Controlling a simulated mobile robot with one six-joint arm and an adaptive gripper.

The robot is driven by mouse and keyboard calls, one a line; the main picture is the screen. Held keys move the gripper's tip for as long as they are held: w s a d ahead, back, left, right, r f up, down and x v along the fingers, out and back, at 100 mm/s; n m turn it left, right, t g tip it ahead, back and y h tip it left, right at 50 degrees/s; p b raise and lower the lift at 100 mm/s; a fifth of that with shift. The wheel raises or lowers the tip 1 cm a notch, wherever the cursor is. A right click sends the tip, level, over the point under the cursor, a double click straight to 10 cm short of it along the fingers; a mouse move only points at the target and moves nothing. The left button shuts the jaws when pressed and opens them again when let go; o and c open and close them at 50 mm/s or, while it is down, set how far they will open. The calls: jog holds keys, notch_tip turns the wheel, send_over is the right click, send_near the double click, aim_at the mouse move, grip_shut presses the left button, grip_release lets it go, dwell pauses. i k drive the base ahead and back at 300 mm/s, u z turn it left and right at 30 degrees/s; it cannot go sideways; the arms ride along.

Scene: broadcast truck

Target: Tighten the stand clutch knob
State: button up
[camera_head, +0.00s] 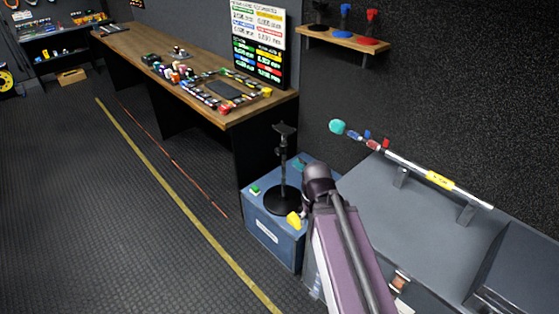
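A black stand (283,168) stands upright on a blue case (275,238), right of the end of the long desk. It has a round base, a thin pole and a small flat plate on top. A thicker collar shows partway up the pole, but I cannot make out the clutch knob or how tight it is. My arm rises from the bottom right, and its dark joint is just right of the stand in the picture. My gripper does not show; the arm seems to hide it.
A small green item (255,190) and a yellow item (294,219) are by the stand's base. The wooden desk (205,70) carries many small objects. A grey case (425,220) with a raised bar (437,181) lies right. A wall shelf (343,39) hangs above. The left floor is open.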

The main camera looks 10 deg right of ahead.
aim_at(278, 151)
jog(key=k, duration=0.2)
jog(key=u, duration=0.15)
jog(key=i, duration=1.15)
jog(key=z, duration=0.1)
